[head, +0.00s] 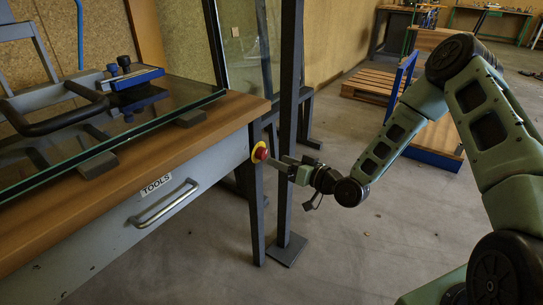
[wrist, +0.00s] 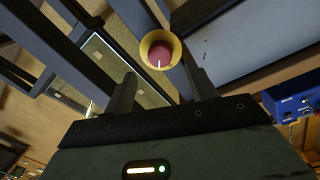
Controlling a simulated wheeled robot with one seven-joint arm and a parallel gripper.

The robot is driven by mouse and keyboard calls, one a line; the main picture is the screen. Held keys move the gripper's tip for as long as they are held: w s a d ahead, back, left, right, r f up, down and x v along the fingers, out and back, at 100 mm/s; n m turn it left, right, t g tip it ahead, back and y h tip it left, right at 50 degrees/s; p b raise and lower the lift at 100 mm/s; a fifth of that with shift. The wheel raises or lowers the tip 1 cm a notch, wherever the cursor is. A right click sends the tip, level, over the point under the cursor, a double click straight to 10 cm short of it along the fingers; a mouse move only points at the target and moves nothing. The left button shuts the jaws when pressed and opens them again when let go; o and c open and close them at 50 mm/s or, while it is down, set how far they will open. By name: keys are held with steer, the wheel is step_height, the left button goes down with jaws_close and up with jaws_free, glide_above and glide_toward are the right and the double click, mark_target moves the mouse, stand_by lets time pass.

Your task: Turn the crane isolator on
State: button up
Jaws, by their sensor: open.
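The crane isolator is a red rotary knob on a yellow round plate (head: 259,152), fixed at the right end of the workbench front. In the wrist view the red knob (wrist: 160,54) faces the camera with a pale line at its lower edge, and the yellow plate surrounds it. My gripper (head: 273,160) points at the knob from the right in the head view. In the wrist view its two fingers (wrist: 162,86) are apart, with the knob just beyond the gap between their tips. Nothing is held. Whether a fingertip touches the knob is unclear.
The wooden workbench (head: 120,172) carries a glass sheet and a blue-topped suction lifter (head: 136,78). Its drawer handle (head: 165,204) sticks out to the left. A dark upright post (head: 288,120) stands close behind my gripper. A pallet (head: 375,83) lies farther back. Floor in front is clear.

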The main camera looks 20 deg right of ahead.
steer(key=p+v, duration=0.1)
steer(key=v, duration=1)
steer(key=shift+s+d, duration=0.25)
steer(key=shift+s, duration=0.1)
steer(key=shift+f+p, duration=0.1)
steer(key=shift+p, duration=0.25)
steer(key=n+y+p, duration=0.1)
steer(key=n, duration=0.4)
glide_toward(265, 156)
steer(key=x, duration=0.8)
steer(key=shift+w+a, duration=0.15)
steer(key=shift+w, duration=0.05)
steer(key=c, duration=1)
